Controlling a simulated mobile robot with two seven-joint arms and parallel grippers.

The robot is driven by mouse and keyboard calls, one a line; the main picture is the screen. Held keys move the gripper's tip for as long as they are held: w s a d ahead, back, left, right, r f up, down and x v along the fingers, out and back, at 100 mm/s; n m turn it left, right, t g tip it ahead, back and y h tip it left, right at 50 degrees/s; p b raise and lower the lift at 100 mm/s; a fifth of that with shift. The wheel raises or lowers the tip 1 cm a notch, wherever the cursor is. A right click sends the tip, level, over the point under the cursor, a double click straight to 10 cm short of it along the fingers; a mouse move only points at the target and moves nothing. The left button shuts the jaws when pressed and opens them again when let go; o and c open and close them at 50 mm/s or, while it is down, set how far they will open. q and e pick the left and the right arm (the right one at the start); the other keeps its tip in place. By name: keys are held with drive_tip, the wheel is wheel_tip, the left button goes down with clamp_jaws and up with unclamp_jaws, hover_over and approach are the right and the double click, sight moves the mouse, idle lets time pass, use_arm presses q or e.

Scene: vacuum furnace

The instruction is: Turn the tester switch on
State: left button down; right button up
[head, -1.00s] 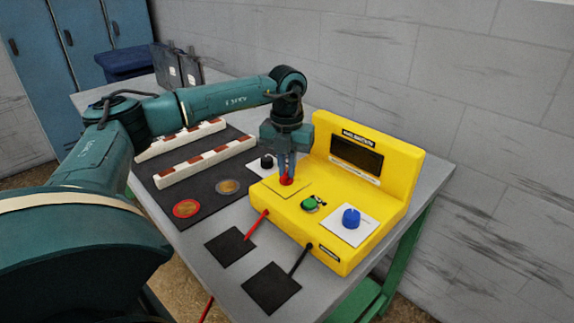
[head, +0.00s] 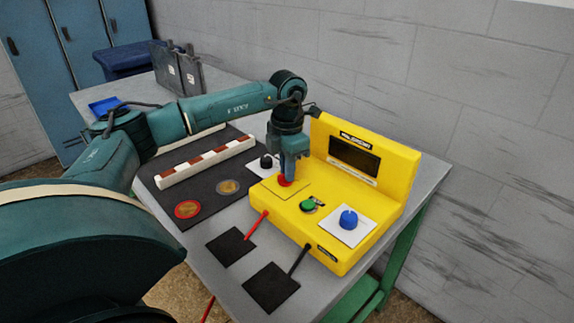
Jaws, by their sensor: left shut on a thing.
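The yellow tester (head: 330,234) stands on the grey table, with a dark display on its raised back. A red switch (head: 284,182) sits on a square plate at the left of its sloping front. My left gripper (head: 288,178) points down and is shut on the red switch; its fingers hide part of it. A green button (head: 307,205) and a blue knob (head: 348,219) on a white plate are to the right. The display is dark. My right gripper is not in view.
Red and black leads run from the tester to two black pads (head: 231,246) in front. A black mat (head: 200,180) with a red-and-white bar and two round discs lies left. A black knob (head: 266,162) stands close behind my gripper.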

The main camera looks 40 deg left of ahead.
use_arm(q)
drive_tip(key=shift+m, duration=1.6)
drive_tip(key=c, duration=1.5)
unclamp_jaws()
drive_tip(key=shift+r, duration=0.1)
wheel_tip(320, 180, up, 13)
